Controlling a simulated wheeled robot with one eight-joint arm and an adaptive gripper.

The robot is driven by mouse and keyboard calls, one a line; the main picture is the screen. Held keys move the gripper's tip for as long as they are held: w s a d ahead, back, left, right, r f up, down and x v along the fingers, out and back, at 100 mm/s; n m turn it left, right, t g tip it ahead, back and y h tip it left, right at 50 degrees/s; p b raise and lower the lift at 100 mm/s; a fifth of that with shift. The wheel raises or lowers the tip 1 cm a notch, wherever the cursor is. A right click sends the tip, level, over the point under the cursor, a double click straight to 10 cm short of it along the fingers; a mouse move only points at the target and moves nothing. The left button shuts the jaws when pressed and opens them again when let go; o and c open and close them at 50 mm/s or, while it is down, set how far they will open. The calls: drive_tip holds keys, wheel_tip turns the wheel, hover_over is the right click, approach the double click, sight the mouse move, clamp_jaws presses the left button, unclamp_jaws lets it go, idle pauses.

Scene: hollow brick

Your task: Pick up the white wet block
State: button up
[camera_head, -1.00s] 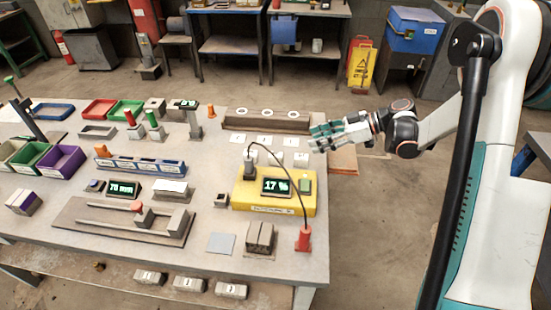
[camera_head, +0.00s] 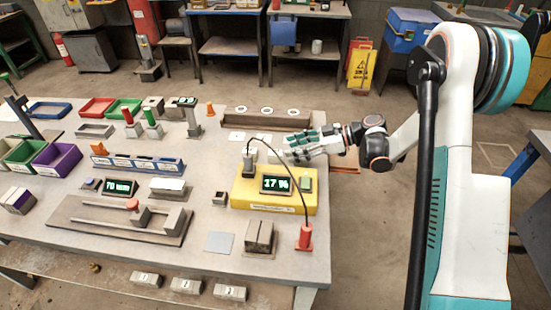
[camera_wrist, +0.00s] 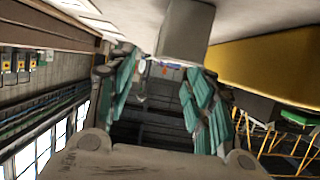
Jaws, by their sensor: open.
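My gripper (camera_head: 292,147) is open and low over the far right of the table, just behind the yellow meter. In the wrist view its two green-padded fingers (camera_wrist: 160,85) stand apart with nothing held between them. A pale grey-white block (camera_wrist: 187,30) stands on the table surface at the top of that view, beyond the fingertips. I cannot tell from its look whether it is wet. In the head view my fingers mostly hide the spot where small pale blocks stand.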

sight(282, 153)
drive_tip(key=x, duration=0.1)
drive_tip(key=b+x, duration=0.1)
drive_tip(key=x, duration=0.1)
drive_tip(key=b+x, duration=0.1)
drive_tip(key=x, duration=0.1)
drive_tip(key=shift+s+f, duration=0.25)
drive_tip(key=shift+s, duration=0.1)
drive_tip(key=c, duration=1.1)
